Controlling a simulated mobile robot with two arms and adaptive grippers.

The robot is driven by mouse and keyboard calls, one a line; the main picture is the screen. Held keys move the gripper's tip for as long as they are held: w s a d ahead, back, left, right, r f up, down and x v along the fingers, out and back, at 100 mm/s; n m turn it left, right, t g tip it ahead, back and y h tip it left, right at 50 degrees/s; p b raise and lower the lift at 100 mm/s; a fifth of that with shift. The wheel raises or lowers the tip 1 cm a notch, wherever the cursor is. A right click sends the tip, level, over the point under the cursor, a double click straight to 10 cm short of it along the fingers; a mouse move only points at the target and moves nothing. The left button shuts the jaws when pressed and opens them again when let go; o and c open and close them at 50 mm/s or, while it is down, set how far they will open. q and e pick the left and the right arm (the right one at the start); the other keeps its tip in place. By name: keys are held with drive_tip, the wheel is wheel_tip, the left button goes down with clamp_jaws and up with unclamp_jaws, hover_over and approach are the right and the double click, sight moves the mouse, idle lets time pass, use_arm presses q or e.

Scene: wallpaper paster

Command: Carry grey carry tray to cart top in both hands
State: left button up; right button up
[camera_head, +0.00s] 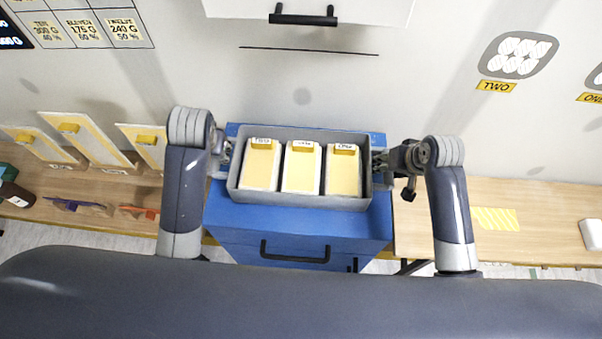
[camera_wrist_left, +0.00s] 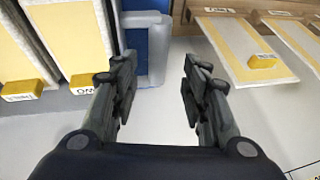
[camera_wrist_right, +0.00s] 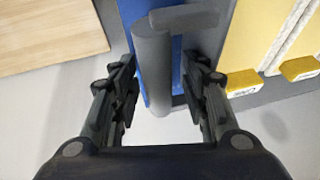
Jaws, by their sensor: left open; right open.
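The grey carry tray (camera_head: 300,202) sits on the blue cart top (camera_head: 300,220) and holds three upright cream panels (camera_head: 302,172) with yellow tabs. My left gripper (camera_head: 226,155) is at the tray's left end. In the left wrist view its fingers (camera_wrist_left: 158,95) are open, and the tray's handle (camera_wrist_left: 150,45) shows just ahead, between and beyond the fingertips. My right gripper (camera_head: 382,160) is at the tray's right end. In the right wrist view its fingers (camera_wrist_right: 160,85) are open on both sides of the tray's grey handle (camera_wrist_right: 152,65). Whether either touches the handle cannot be told.
Wooden benches stand on both sides of the cart, the left with leaning panels (camera_head: 75,140) and small tools, the right with a yellow striped patch (camera_head: 496,219) and a white block (camera_head: 591,234). A pale wall with a black-handled drawer (camera_head: 304,15) is behind.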

drive_tip(key=v, duration=1.1)
drive_tip(key=shift+r, duration=0.25)
use_arm(q)
drive_tip(key=shift+s+f, duration=0.1)
use_arm(e)
drive_tip(key=shift+s, duration=0.2)
